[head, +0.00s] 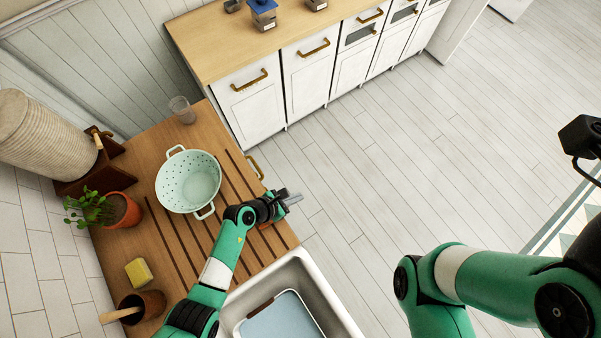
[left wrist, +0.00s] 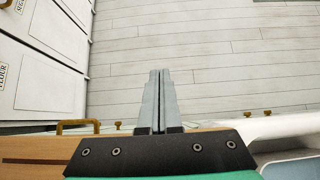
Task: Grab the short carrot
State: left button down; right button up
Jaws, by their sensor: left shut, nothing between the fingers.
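My left gripper (head: 297,200) is shut and empty, above the front edge of the wooden counter, its fingertips over the floor. In the left wrist view the two grey fingers (left wrist: 160,75) lie together with nothing between them. I cannot make out a short carrot in either view. A small orange patch (head: 265,226) shows just below my left wrist at the counter edge; it is mostly hidden, and I cannot tell what it is. My right arm comes in from the right, but its fingers do not show.
The grooved wooden counter (head: 149,183) holds a mint colander (head: 172,193), a glass (head: 182,109), a potted plant (head: 123,212), a yellow sponge (head: 139,271) and a brown pot (head: 151,302). A white sink (head: 317,283) adjoins it. Open floor (head: 400,160) lies beyond the counter.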

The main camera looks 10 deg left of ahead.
pick_arm(q)
jog(key=shift+w+d, duration=0.75)
jog(key=c, duration=0.7)
grip_release()
pick_arm(e)
jog(key=shift+f, duration=0.35)
pick_arm(q)
jog(key=shift+s, duration=0.1)
